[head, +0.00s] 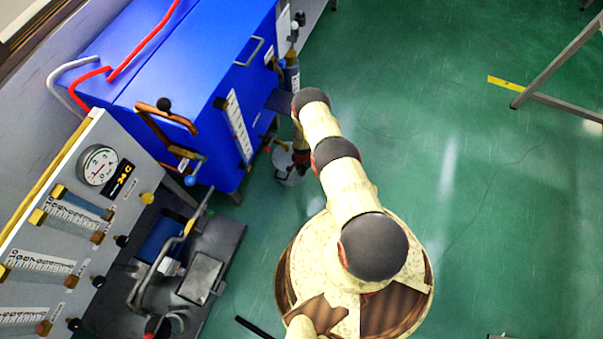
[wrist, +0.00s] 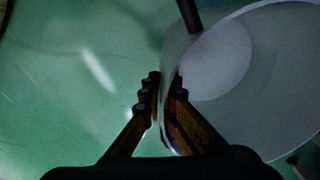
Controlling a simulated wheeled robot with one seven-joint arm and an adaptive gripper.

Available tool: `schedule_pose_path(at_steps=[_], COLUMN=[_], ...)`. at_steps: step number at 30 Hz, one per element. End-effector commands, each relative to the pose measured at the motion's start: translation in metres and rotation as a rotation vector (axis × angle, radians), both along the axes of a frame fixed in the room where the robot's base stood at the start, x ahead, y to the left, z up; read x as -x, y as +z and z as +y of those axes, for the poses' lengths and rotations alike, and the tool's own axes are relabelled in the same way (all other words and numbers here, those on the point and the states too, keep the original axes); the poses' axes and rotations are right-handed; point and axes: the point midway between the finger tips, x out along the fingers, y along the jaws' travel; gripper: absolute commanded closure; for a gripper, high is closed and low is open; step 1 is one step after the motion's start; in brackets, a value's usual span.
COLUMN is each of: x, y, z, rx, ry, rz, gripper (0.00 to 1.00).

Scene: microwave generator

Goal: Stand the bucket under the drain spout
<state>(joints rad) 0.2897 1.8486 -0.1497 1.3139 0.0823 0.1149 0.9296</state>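The bucket (head: 286,172) is a pale grey, open-topped vessel, upright by the blue cabinet's front lower edge in the head view. It fills the right of the wrist view (wrist: 270,85), where its inside looks empty. My gripper (wrist: 165,84) has one finger outside and one inside the bucket wall, closed on the rim. In the head view my gripper (head: 301,160) is partly hidden at the bucket's right side. A small valve with a coloured handle (head: 268,148) sits low on the cabinet, beside the bucket. A dark rod (wrist: 189,15) overlaps the bucket rim; I cannot tell if it is the drain spout.
The blue cabinet (head: 205,65) stands left of my arm. A gauge panel (head: 75,215) and a dark bench with pipes (head: 185,270) stand nearer, at the left. The green floor (head: 480,190) to the right is clear up to a metal frame (head: 555,75).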

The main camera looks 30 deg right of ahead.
Motion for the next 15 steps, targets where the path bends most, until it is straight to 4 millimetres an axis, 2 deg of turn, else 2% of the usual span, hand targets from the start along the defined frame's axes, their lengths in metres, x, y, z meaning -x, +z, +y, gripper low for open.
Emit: schedule_pose_path(at_steps=[9, 15], x=[-0.0011, -0.0002], y=[-0.002, -0.0019], z=[-0.0002, 0.0], rx=[0.0, 0.0], ry=[0.0, 0.0], rz=[-0.002, 0.0], gripper=[1.0, 0.87])
